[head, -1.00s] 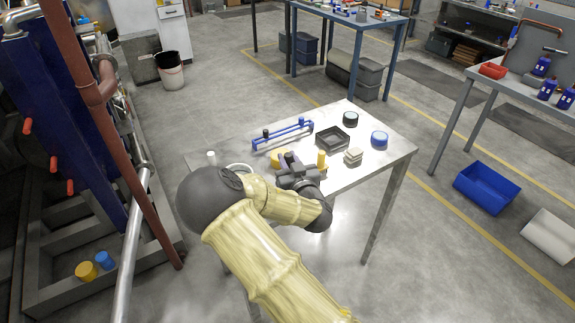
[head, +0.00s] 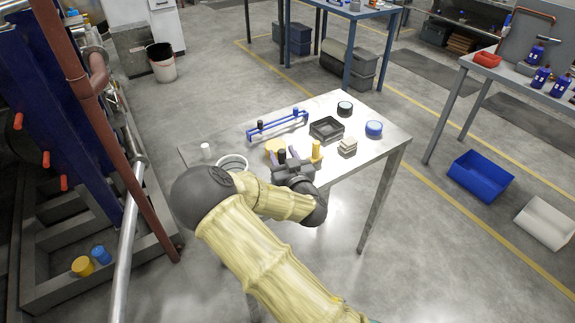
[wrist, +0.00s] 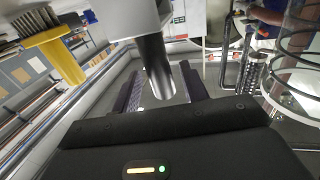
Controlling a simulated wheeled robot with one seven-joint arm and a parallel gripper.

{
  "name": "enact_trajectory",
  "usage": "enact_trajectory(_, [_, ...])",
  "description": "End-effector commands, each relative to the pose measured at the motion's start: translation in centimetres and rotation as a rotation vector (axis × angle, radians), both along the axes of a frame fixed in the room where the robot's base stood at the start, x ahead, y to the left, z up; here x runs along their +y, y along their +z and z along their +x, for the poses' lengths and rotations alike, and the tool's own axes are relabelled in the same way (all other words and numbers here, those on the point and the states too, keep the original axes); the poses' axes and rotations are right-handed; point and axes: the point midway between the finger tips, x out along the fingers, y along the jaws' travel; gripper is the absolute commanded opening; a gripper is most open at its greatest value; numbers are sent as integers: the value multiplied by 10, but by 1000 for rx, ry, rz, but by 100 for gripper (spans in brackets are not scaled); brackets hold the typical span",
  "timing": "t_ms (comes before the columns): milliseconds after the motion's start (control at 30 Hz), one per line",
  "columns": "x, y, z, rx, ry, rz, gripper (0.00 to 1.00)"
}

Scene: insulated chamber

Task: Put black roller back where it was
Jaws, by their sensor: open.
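A small black upright piece (head: 282,157), possibly the black roller, shows beside my gripper (head: 287,155) at the near edge of the grey table (head: 372,163). In the wrist view, a dark shiny cylinder (wrist: 156,78) hangs below a pale grey part, between the spread fingers of my gripper (wrist: 163,88). My gripper is open; I cannot tell whether a finger touches the cylinder. A blue rack (head: 278,124) lies on the table behind my gripper, with a black piece (head: 260,126) at its left end. My wrist hides part of the near table edge.
A yellow-handled brush (wrist: 60,60) is close to my gripper; its yellow handle (head: 316,151) shows in the head view. A black tray (head: 326,129), blue roll (head: 374,128), black roll (head: 345,108) and pale blocks (head: 347,146) occupy the right side. A pale ring (head: 232,162) lies left.

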Motion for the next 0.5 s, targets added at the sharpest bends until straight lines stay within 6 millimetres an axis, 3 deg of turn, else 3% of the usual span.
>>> enact_trajectory(167, [-7, -1, -17, 1, -2, 0, 44])
enact_trajectory(500, [-28, -3, -73, 3, -4, 0, 44])
